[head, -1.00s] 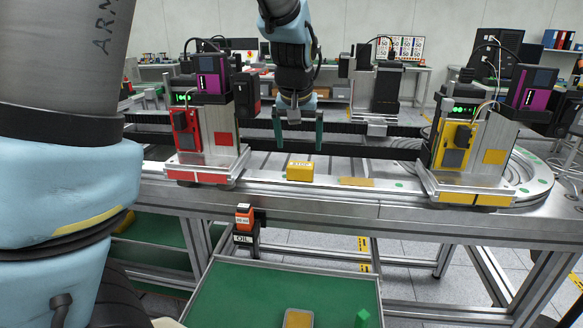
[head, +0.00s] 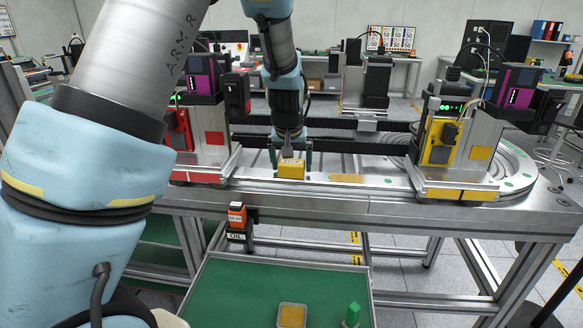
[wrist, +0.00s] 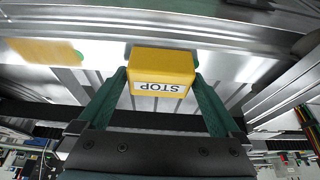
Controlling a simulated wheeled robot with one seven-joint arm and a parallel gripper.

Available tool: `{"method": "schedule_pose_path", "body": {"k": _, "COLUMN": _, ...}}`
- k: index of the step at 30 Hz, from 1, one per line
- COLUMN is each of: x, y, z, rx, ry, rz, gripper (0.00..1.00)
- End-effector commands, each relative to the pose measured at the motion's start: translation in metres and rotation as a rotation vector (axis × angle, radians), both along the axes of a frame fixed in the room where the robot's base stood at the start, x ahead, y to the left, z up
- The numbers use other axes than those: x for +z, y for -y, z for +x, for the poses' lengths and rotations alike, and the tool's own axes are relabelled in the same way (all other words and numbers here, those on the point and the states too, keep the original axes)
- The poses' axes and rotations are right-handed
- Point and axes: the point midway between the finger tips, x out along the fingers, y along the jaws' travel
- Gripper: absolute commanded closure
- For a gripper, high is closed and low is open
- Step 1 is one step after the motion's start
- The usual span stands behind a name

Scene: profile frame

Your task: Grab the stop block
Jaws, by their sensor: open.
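The stop block (head: 291,169) is a yellow block on the silver rail of the workbench, between the red and yellow stations. In the wrist view the block (wrist: 161,66) shows a white STOP label, upside down. My gripper (head: 291,160) is lowered over the block from behind and above. Its green fingers (wrist: 163,85) are open, one on either side of the block. A small gap seems to show beside the fingers; I cannot tell whether either touches the block.
The red station (head: 207,138) stands left of the block and the yellow station (head: 457,145) to the right. A flat yellow patch (head: 346,178) lies on the rail to the right. An orange oil container (head: 237,215) hangs below the front edge, above a green tray (head: 235,290).

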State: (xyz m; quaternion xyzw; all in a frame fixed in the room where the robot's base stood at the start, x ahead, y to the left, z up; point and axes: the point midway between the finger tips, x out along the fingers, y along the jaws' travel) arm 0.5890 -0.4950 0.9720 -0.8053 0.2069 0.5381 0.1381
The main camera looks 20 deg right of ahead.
Motion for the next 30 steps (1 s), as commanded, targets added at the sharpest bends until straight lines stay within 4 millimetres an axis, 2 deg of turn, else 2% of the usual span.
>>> {"method": "schedule_pose_path", "body": {"k": 3, "x": 0.0001, "y": 0.0002, "z": -0.0001, "rx": 0.000, "ry": 0.000, "rz": 0.000, "gripper": 0.00}}
{"method": "schedule_pose_path", "body": {"k": 24, "x": 0.0006, "y": 0.0002, "z": -0.0003, "rx": -0.001, "ry": 0.000, "rz": 0.000, "gripper": 0.79}}
{"method": "schedule_pose_path", "body": {"k": 30, "x": 0.0010, "y": 0.0003, "z": 0.0000, "rx": -0.001, "ry": 0.001, "rz": -0.001, "gripper": 0.81}}
